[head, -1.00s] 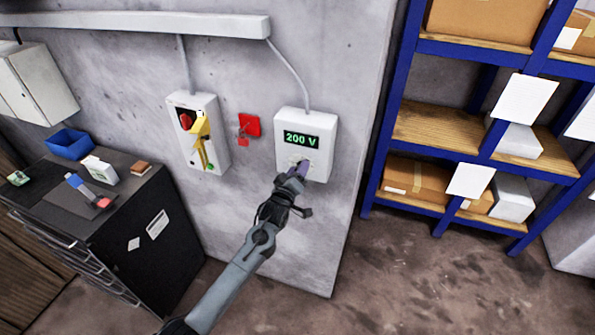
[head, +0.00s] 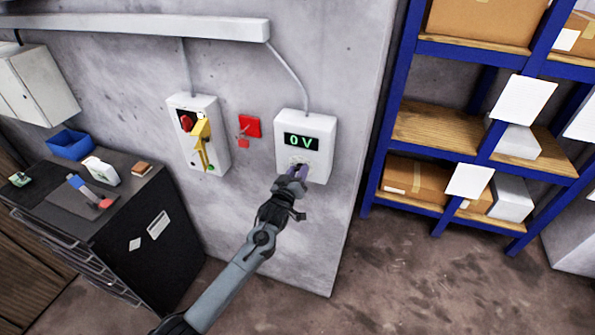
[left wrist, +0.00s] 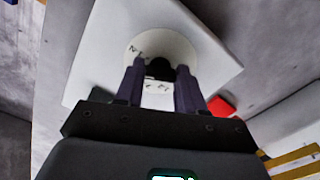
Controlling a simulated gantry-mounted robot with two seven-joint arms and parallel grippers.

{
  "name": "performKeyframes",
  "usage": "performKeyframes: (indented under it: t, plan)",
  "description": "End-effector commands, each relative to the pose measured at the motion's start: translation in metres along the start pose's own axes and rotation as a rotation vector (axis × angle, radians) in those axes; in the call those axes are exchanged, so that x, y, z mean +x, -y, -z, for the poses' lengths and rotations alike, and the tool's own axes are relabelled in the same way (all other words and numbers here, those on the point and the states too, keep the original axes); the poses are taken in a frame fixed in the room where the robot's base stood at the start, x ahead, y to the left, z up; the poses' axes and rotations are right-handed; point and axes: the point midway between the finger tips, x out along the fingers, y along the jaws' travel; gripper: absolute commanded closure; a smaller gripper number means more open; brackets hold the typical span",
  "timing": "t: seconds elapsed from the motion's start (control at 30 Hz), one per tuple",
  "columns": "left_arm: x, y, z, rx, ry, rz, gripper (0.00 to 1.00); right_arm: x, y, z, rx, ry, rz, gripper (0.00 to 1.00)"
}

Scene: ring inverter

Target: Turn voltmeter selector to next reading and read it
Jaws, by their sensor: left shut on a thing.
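The voltmeter (head: 317,160) is a white box on the grey wall. Its dark display (head: 301,142) reads 0 V in green. The selector is a black knob (left wrist: 160,68) on a round white dial (left wrist: 184,47) with lettering, only partly readable, in the left wrist view. My left gripper (head: 297,172) is at the dial below the display. In the left wrist view its two fingers (left wrist: 160,80) are shut on the knob from both sides. In the head view the gripper hides most of the knob. My right gripper is not in view.
Left of the voltmeter are a red wall plate (head: 249,127) and a white switch box (head: 213,158) with a red knob and yellow handle. A black cabinet (head: 150,250) stands at left, blue shelving (head: 391,110) at right. Free floor lies between them.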

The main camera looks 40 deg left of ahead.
Motion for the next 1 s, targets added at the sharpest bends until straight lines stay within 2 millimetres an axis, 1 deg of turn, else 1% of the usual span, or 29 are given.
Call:
performKeyframes:
  t: [0.03,0.3,0.5,0.7,1.0]
  plan:
    - [0.000,0.000,0.002,0.041,0.000,0.000,0.92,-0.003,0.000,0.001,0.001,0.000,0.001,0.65]
    - [0.000,0.000,0.002,0.260,-0.001,0.000,0.92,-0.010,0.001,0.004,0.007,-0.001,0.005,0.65]
    - [0.000,-0.001,0.001,0.379,-0.001,0.000,0.92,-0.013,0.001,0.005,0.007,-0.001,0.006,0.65]
    - [0.000,0.000,0.001,0.448,-0.002,0.000,0.92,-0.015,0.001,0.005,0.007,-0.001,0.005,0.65]
    - [0.000,-0.001,0.001,0.476,-0.002,0.000,0.92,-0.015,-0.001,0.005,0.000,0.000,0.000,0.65]
